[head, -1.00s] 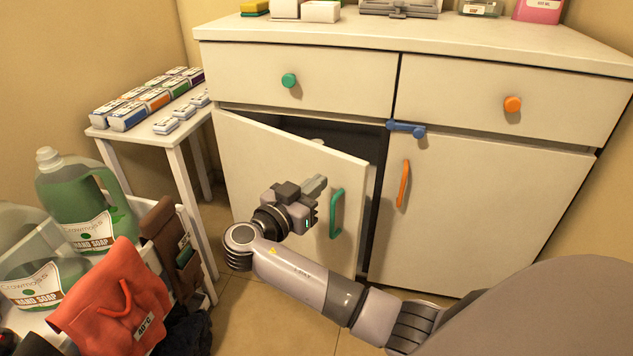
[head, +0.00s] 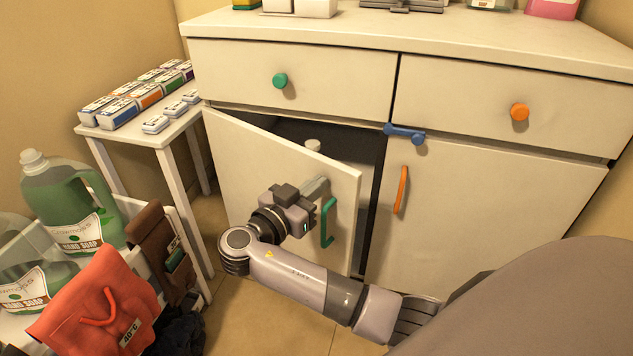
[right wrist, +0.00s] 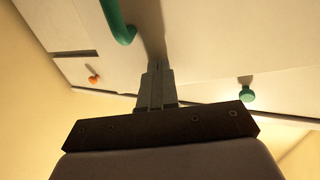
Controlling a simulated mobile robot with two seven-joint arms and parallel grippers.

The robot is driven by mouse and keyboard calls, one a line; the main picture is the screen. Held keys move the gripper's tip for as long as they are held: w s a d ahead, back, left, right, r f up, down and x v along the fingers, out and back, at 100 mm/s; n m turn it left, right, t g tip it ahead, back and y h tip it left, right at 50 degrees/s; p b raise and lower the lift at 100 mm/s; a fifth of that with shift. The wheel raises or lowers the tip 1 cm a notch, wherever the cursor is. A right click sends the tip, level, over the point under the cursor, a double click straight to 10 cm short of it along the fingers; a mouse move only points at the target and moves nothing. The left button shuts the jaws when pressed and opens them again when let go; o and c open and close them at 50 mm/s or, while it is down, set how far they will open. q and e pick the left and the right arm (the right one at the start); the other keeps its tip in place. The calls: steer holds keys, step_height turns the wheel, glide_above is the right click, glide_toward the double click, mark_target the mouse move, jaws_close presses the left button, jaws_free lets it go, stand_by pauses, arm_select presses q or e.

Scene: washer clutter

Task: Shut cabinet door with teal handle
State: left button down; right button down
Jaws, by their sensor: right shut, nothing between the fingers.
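The cabinet door (head: 240,160) with the teal handle (head: 328,222) stands ajar, its right edge swung out from the cabinet (head: 430,70). A dark gap shows its inside. My right gripper (head: 318,186) is shut and empty, in front of the door just left of the handle's top. In the right wrist view its closed fingers (right wrist: 157,85) point at the pale door panel, beside the teal handle (right wrist: 117,22); I cannot tell whether they touch it. My left gripper is not in view.
A blue latch-like piece (head: 404,132) sits above the right door, which has an orange handle (head: 401,190). A white side table (head: 150,135) with small boxes stands left. Soap bottles (head: 70,200) and a red cloth bag (head: 98,300) are at lower left.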

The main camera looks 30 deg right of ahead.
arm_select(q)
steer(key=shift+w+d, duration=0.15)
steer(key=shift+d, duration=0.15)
arm_select(e)
steer(key=shift+d, duration=0.2)
steer(key=shift+w, duration=0.1)
